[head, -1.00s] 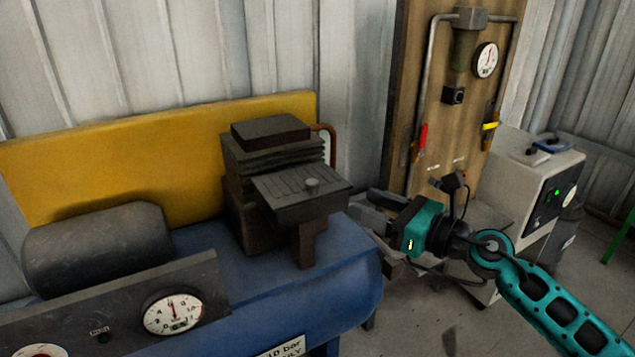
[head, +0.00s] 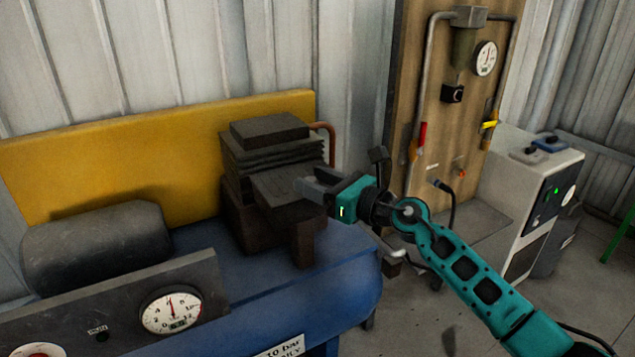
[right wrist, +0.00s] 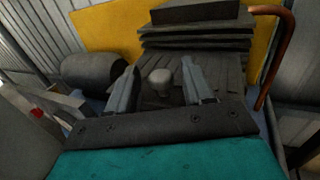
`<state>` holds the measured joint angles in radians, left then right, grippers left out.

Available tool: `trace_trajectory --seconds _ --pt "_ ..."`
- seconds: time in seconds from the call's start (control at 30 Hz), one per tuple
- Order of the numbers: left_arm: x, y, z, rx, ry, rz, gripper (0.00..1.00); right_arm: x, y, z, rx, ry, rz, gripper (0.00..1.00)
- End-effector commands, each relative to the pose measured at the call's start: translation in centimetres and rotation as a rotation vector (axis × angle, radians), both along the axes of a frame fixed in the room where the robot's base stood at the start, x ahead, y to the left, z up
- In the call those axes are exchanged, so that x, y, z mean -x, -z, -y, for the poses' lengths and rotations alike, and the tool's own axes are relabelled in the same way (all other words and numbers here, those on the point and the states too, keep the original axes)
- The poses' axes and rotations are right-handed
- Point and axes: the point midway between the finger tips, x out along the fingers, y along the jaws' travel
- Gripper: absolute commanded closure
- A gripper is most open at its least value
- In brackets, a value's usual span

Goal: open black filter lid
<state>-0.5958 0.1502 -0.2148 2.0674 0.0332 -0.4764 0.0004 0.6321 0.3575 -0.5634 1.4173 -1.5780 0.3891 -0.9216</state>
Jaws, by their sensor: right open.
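The black filter lid (head: 283,184) is the slotted dark plate on the front of the dark compressor pump block (head: 268,150), and it looks closed. Its small round knob (right wrist: 160,82) shows in the right wrist view between my right gripper's fingers. The right gripper (head: 312,184) is open at the lid, with its fingers (right wrist: 166,85) on either side of the knob. I cannot tell whether they touch it. In the head view the gripper hides the knob. My left gripper is not in view.
The pump block stands on a blue tank (head: 345,275). A copper pipe (head: 328,140) curves at its right, and a yellow panel (head: 110,150) stands behind. A dark motor cylinder (head: 95,245) lies at left. A wooden board (head: 455,130) with valves stands at right.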

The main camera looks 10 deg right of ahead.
Motion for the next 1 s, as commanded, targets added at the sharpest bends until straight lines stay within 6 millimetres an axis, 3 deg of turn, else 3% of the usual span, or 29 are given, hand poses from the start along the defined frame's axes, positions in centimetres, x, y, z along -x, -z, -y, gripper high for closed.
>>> trace_trajectory --seconds 0.07,0.57,1.0 --pt "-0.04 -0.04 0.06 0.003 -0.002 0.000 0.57 0.01 0.01 0.01 0.000 0.000 0.000 0.52" --pt "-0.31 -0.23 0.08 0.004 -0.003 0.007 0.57 0.04 0.02 0.05 -0.001 0.000 -0.001 1.00" --pt "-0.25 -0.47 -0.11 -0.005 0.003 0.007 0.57 0.02 -0.14 0.06 0.001 0.001 -0.004 1.00"
